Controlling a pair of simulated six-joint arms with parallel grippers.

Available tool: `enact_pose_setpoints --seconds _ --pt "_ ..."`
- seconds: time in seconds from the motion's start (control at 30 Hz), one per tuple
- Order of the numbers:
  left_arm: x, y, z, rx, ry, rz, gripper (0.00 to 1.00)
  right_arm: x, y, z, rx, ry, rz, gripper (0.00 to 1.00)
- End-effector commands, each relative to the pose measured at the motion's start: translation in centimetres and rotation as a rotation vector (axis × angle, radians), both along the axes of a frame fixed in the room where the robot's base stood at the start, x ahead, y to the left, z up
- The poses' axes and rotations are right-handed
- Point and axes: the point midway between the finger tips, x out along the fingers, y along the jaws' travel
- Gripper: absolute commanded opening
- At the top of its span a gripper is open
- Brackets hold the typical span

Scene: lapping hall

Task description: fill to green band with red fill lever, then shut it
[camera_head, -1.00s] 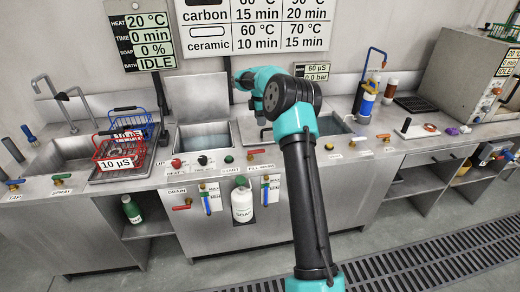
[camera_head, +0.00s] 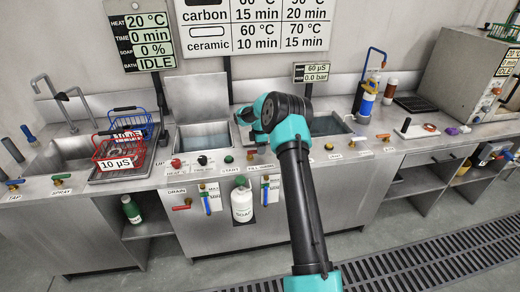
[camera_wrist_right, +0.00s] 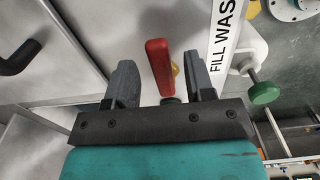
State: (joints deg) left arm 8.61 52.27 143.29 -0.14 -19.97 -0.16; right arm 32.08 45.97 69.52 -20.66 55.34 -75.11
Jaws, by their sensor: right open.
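The red fill lever (camera_wrist_right: 159,66) stands between the two fingers of my right gripper (camera_wrist_right: 161,82) in the right wrist view, with a gap on each side. The gripper is open and not closed on it. Beside it are the white FILL WASH label (camera_wrist_right: 224,45) and a green knob (camera_wrist_right: 264,92). The tank lid is up and liquid shows inside. My left gripper is out of view.
Red, black and green knobs (camera_head: 202,160) line the counter front. A white soap bottle (camera_head: 242,204) hangs below, between blue level tubes. A red basket (camera_head: 117,156) stands at left. A second basin (camera_head: 328,124) lies right of the tank, partly behind my arm.

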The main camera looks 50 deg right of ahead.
Motion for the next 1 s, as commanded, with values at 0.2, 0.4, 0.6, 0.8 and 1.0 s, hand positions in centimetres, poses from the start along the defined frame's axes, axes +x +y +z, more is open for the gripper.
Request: enact_pose_setpoints --seconds 0.2,0.4,0.6,0.8,1.0 --pt "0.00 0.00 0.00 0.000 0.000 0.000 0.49 -0.03 -0.01 -0.85 0.001 0.001 0.000 0.49" --pt "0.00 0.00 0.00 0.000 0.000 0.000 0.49 -0.02 -0.01 -0.81 0.000 0.000 0.000 0.48" --pt "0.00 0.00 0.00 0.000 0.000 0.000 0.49 -0.01 -0.02 -0.79 0.000 0.000 0.000 0.29" --pt "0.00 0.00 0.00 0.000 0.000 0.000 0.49 -0.01 -0.02 -0.78 0.000 0.000 0.000 0.10" --pt "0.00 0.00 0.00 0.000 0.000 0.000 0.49 -0.01 -0.01 -0.77 0.000 0.000 0.000 0.00"
